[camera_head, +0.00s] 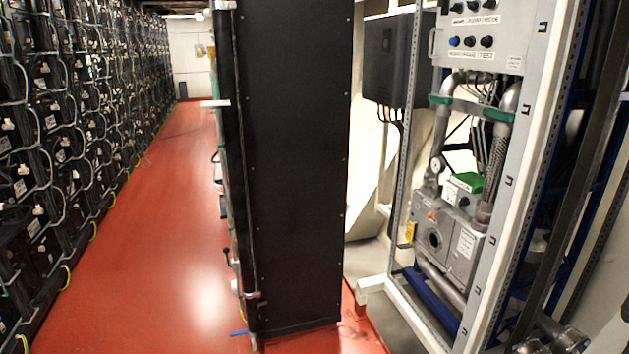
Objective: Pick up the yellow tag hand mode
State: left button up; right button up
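A small yellow tag (410,231) hangs upright at the left side of a grey metal machine housing (456,241) on the right. It is small in the picture, and any writing on it cannot be read. Neither of my grippers can be made out in this view.
A tall black cabinet (292,165) stands in the middle, left of the machine. A pale metal frame with an upright post (512,190) encloses the machine. A control panel (481,42) with knobs is above it. Battery racks (60,130) line the left. The red floor aisle (165,225) is clear.

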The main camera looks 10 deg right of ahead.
aim_at(409, 231)
jog(key=i+j+z, duration=0.1)
jog(key=i, duration=1.6)
